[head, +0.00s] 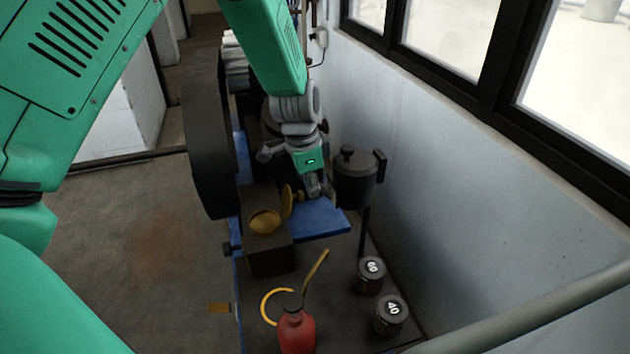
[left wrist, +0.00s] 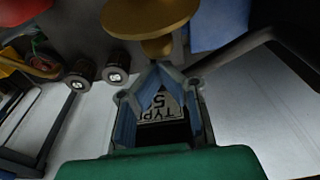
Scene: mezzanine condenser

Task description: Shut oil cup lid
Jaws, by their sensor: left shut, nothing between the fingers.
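The oil cup (head: 265,222) is a round brass cup set in the top of a dark block. Its brass lid (head: 288,200) stands up, open, at the right side of the cup. My left gripper (head: 318,190) is shut and empty, pointing down just right of the lid. In the left wrist view the brass disc of the lid (left wrist: 150,14) shows at the top, with a knob just beyond the shut fingertips of the left gripper (left wrist: 158,72). I cannot tell whether they touch. My right gripper is not in view.
A dark lidded pot (head: 357,178) stands right of the gripper by the wall. A red oil can (head: 296,330) with a long spout and weights marked 60 (head: 371,275) and 40 (head: 389,315) stand in front. A large dark wheel (head: 208,135) rises at left.

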